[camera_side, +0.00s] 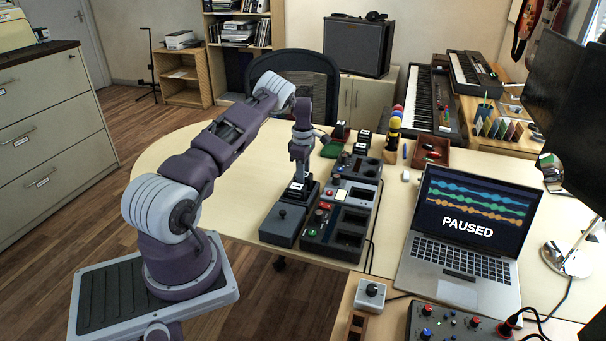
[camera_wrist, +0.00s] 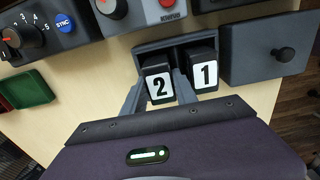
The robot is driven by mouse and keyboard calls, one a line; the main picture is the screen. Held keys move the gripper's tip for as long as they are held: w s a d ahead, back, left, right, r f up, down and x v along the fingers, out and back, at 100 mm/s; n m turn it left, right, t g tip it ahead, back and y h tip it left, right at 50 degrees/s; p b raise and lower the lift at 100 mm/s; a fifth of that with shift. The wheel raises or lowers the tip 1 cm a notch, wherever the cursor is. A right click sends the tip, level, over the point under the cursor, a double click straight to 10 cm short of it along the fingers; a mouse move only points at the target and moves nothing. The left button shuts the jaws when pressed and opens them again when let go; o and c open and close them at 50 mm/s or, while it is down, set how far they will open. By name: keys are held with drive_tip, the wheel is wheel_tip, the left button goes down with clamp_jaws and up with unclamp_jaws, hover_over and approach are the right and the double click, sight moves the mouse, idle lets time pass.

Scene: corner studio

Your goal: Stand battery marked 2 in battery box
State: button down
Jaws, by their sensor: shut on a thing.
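The battery marked 2 (camera_wrist: 159,87) is a dark block with a white label, between the fingers of my gripper (camera_wrist: 159,92) in the wrist view. My gripper is shut on it. The battery box (camera_wrist: 168,43) is dark and open-topped. The battery marked 1 (camera_wrist: 205,73) stands in its right compartment in the wrist view. Battery 2 is upright at the left compartment; its lower end is hidden, so I cannot tell if it touches the bottom. In the side view my gripper (camera_side: 299,177) points down at the battery box (camera_side: 312,194).
A dark lid with a knob (camera_side: 284,223) lies beside the box; it also shows in the wrist view (camera_wrist: 268,52). Grey control units (camera_side: 337,232) stand close on the other side. A green tray (camera_wrist: 27,89), more labelled dark blocks (camera_side: 362,137) and a laptop (camera_side: 462,222) are farther off.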

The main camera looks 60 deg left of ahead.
drive_tip(key=shift+f, duration=0.25)
drive_tip(key=c, duration=0.9)
unclamp_jaws()
drive_tip(key=shift+r, duration=2.95)
drive_tip(key=shift+r, duration=2.55)
